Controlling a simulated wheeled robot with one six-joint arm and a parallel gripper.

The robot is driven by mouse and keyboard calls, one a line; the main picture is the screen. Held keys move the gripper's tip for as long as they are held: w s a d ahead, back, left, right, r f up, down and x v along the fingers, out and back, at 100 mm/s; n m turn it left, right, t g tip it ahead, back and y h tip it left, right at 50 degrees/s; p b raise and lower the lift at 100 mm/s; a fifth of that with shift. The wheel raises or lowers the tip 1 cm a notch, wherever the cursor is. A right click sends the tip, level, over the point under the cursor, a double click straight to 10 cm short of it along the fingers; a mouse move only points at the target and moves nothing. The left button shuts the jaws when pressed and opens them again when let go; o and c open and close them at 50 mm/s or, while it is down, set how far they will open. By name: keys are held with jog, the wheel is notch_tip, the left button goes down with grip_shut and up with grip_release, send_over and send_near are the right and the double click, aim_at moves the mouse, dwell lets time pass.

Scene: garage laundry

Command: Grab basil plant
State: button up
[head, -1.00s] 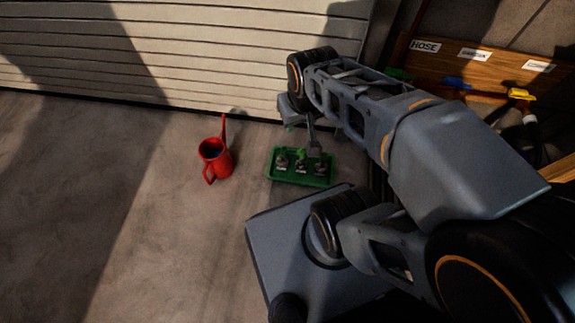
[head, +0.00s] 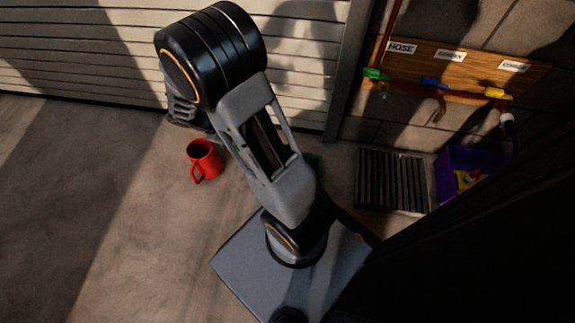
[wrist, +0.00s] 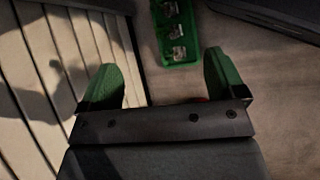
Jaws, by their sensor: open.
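A green tray (wrist: 163,46) with a row of small labelled pots (wrist: 177,31) is at the top of the wrist view, beyond my fingertips. I cannot tell which pot, if any, holds basil; the labels are too small to read.
A red watering can (head: 204,160) stands on the floor left of my arm. A dark floor grate (head: 392,181) and a purple crate (head: 450,165) lie to the right, below a wooden tool board (head: 465,68). A ribbed roller door (head: 90,50) closes the back. The left floor is clear.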

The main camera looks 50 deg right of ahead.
jog(key=w+d+f+n+h, duration=0.1)
jog(key=d+f+n+h, duration=0.25)
jog(key=f, duration=0.55)
jog(key=w+d+f+n+h, duration=0.25)
jog(key=f+n+h, duration=0.2)
jog(key=f, duration=0.55)
jog(key=s+d+f+n+t+h, duration=0.1)
jog(key=s+f+n+t, duration=0.25)
jog(key=f, duration=0.35)
jog(key=s+d+f+n+t+h, duration=0.1)
jog(key=s+f+n+t+h, duration=0.2)
jog(key=f, duration=0.4)
jog(key=shift+n+t+y, duration=0.45)
jog(key=shift+n+y, duration=0.15)
jog(key=shift+n, duration=0.05)
jog(key=shift+w+d+f+b, duration=0.4)
jog(key=shift+d+b, duration=0.5)
jog(key=shift+d, duration=1.05)
jog(key=shift+w+d+f+b, duration=0.15)
jog(key=shift+w+d+b, duration=0.55)
jog(key=shift+d, duration=1.3)
jog(key=shift+w+d+f+b, duration=0.3)
jog(key=shift+d+b, duration=0.8)
jog(key=shift+d, duration=0.85)
jog(key=shift+d+r, duration=0.1)
jog(key=shift+d, duration=0.5)
